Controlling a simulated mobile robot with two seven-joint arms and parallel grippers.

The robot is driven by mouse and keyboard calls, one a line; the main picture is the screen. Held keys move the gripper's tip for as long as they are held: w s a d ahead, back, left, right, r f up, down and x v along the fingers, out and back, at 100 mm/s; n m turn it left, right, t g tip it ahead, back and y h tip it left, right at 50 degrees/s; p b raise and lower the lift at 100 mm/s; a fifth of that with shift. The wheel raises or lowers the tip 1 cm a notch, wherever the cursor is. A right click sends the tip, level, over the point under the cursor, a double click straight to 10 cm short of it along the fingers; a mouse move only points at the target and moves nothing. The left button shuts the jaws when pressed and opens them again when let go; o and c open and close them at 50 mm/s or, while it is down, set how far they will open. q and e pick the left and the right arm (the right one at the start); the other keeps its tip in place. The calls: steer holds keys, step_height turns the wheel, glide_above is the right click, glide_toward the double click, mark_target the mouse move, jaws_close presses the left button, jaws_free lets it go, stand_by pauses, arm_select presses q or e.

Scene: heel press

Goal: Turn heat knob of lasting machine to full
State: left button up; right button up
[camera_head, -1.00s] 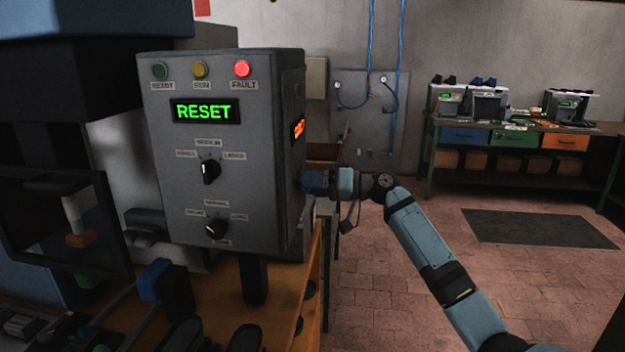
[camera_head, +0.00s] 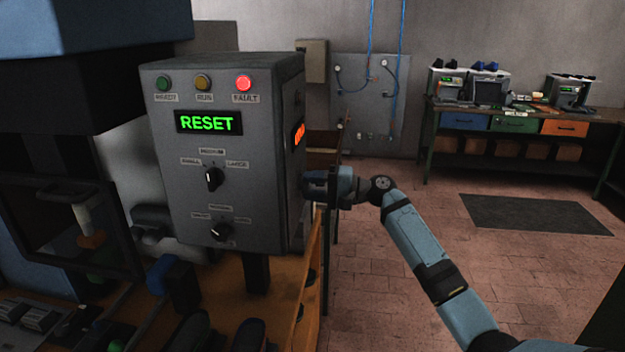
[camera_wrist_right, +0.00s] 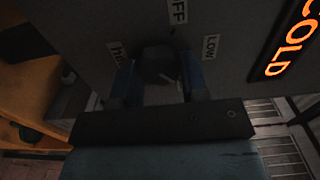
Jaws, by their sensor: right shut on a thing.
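The heat knob (camera_wrist_right: 158,62) is a dark round knob on the side of the grey control box (camera_head: 285,215). In the right wrist view it sits between the two fingers of my right gripper (camera_wrist_right: 158,78), which is shut on it. Labels reading OFF (camera_wrist_right: 177,11) and LOW (camera_wrist_right: 210,47) stand around it; a third label (camera_wrist_right: 116,52) at the left is hard to read. The knob's pointer position cannot be told. An orange display (camera_wrist_right: 292,44) beside it reads COLD. In the head view my right gripper (camera_head: 306,184) meets the box's right side, and the knob is hidden. My left gripper is not in view.
The box front has a green RESET display (camera_head: 208,122), a lit red fault lamp (camera_head: 243,83) and two black selector knobs (camera_head: 212,179). A wooden bench (camera_head: 290,300) lies below. A second workbench (camera_head: 520,122) stands far right.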

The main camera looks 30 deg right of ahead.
steer(key=shift+m, duration=0.6)
steer(key=o, duration=0.9)
steer(key=shift+b+v, duration=1.5)
steer(key=shift+v, duration=5.4)
